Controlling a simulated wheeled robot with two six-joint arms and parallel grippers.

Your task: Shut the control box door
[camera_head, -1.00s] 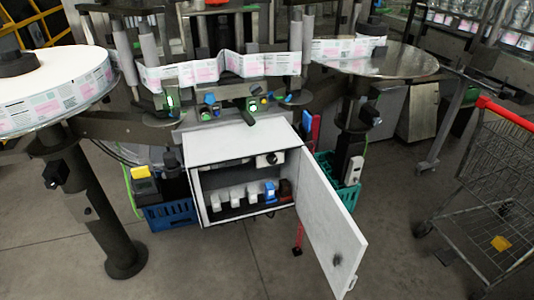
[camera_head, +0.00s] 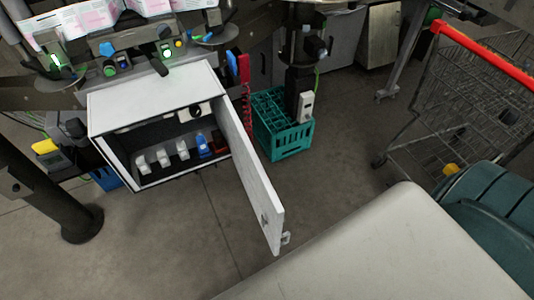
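The control box (camera_head: 150,95) is a pale grey-white cabinet under the labeller. Its front is open, and a row of white units with a blue one and a dark red one shows inside. Its door (camera_head: 250,170) is hinged at the right edge of the opening. It stands wide open, swung out towards me and to the right. A small latch (camera_head: 285,238) sits at the door's free end. Nothing touches the door. Neither of my grippers shows in the view.
A teal crate (camera_head: 290,142) stands behind and right of the door. A wire trolley with a red handle (camera_head: 490,50) is at the right. A large pale smooth surface covers the lower right beside a ribbed dark teal shape. Floor left of the door is clear.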

